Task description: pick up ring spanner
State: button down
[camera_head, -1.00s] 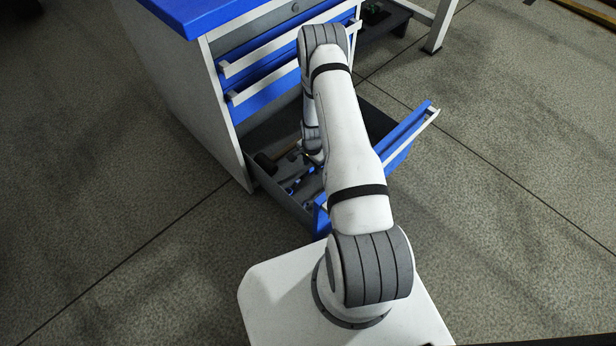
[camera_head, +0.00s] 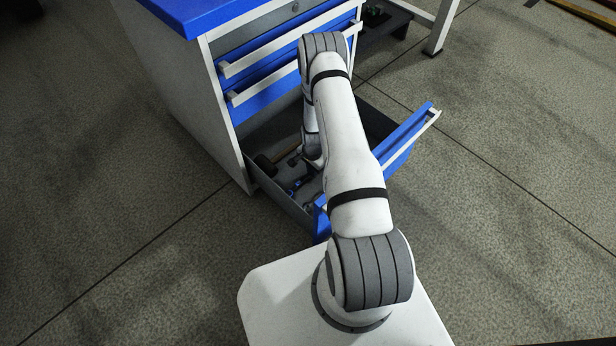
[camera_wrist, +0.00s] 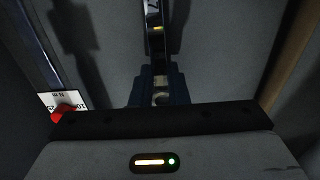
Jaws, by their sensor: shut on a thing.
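In the wrist view, a long, narrow dark spanner (camera_wrist: 155,38) with a small yellowish mark runs from the top edge down to my gripper (camera_wrist: 159,92). My gripper's dark blue fingers are shut on its near end. The far end runs out of view, so I cannot see its ring shape there. In the head view, my arm reaches into the open bottom drawer (camera_head: 283,204) of the blue and grey cabinet.
A red object (camera_wrist: 63,113) and a white printed label (camera_wrist: 58,101) are at left in the wrist view. A brown strip (camera_wrist: 293,55) runs along the right. Dark items lie in the drawer's left part. Two shut drawers (camera_head: 290,75) with pale handles are above.

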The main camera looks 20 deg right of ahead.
notch_tip(320, 180, up, 10)
jog(key=p, duration=0.3)
jog(key=shift+p, duration=0.35)
jog(key=c, duration=1.9)
grip_release()
grip_shut()
